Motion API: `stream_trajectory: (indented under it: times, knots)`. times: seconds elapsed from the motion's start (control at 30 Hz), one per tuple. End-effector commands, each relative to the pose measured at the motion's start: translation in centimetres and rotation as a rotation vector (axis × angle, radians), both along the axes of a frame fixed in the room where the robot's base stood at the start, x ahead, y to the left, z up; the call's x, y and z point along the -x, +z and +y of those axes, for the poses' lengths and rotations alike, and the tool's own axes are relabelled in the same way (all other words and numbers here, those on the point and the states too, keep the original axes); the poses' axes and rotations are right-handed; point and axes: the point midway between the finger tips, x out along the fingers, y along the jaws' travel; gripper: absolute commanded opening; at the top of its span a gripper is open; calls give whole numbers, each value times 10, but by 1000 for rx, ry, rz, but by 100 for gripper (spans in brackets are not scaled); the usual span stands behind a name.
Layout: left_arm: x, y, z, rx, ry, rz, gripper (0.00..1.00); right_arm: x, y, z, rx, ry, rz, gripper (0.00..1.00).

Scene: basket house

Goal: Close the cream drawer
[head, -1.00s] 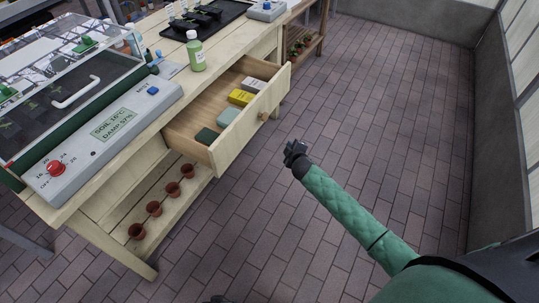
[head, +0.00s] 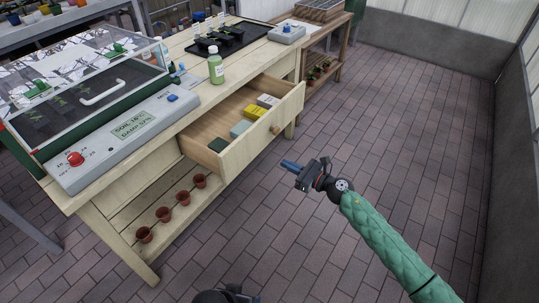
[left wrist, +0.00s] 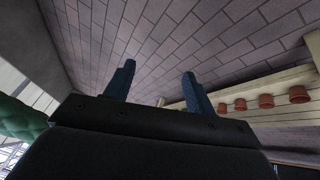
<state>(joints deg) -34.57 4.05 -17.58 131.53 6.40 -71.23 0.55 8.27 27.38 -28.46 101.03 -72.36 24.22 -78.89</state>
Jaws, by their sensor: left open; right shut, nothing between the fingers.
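The cream drawer (head: 264,133) stands pulled out of the cream workbench (head: 125,227), with several small boxes inside and a round wooden knob (head: 275,129) on its front. My right gripper (head: 291,166) is shut and empty, in front of the drawer and apart from it, its fingers pointing toward the drawer front. In the left wrist view, my left gripper (left wrist: 158,85) is open with nothing between its fingers. At the bottom of the head view, a dark part of my left arm shows low over the floor, well apart from the drawer.
Several terracotta pots (head: 183,198) stand on the bench's lower shelf. On the benchtop are a propagator with a control panel (head: 125,130), a green bottle (head: 216,67) and a black tray (head: 232,42). The brick floor (head: 400,120) to the right is clear.

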Motion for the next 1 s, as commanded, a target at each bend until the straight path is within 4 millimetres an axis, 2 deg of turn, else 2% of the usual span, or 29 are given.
stream_trajectory:
  times: [0.2, 0.33, 0.7, 1.0]
  knots:
    - [4, 28, 4, -7, -7, 19, 55, -16, 4, 22, -4, -1, 1, 0]
    - [7, 40, 10, -22, -6, 37, 55, -30, 4, 41, -4, -1, 1, 0]
    - [13, 60, 30, -68, 6, 85, 55, -66, 3, 90, -5, -2, 3, 0]
    - [17, 66, 39, -92, 11, 108, 55, -80, 1, 109, -4, -3, 3, 0]
